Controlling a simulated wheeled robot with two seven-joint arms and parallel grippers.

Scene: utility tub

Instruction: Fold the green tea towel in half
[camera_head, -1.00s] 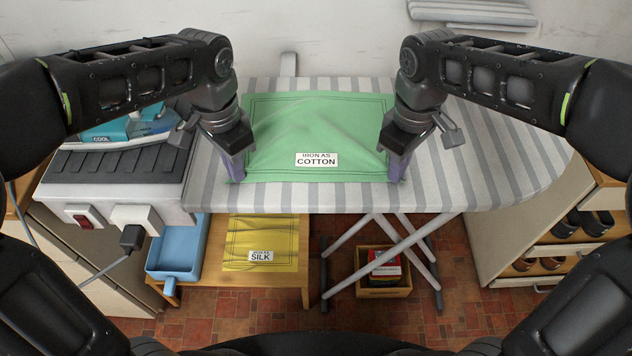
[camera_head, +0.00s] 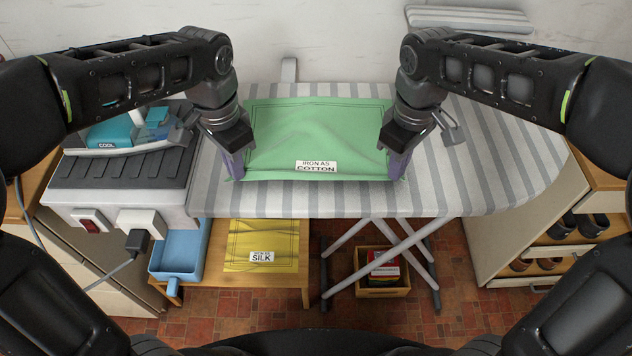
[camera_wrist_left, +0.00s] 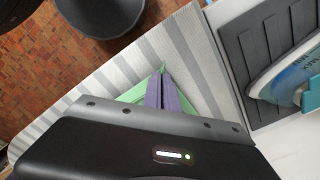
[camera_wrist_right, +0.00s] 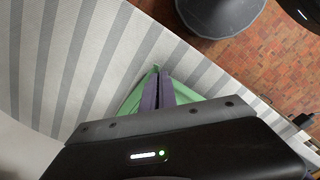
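The green tea towel (camera_head: 300,130) lies spread on the striped ironing board, with a white "IRON AS COTTON" label (camera_head: 316,166) near its front edge. My left gripper (camera_head: 234,165) is at the towel's front left corner, its purple fingers closed together with green cloth at them in the left wrist view (camera_wrist_left: 162,90). My right gripper (camera_head: 397,163) is at the front right corner, its fingers likewise closed with green cloth at them in the right wrist view (camera_wrist_right: 158,90). Shallow creases cross the towel between the grippers. The cloth between the fingertips is mostly hidden.
The ironing board (camera_head: 490,165) is bare to the right of the towel. A blue iron (camera_head: 125,135) stands on a dark ribbed rest at the left. Below are a yellow "SILK" cloth (camera_head: 262,243), a blue tub (camera_head: 180,250) and a wooden crate (camera_head: 382,292).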

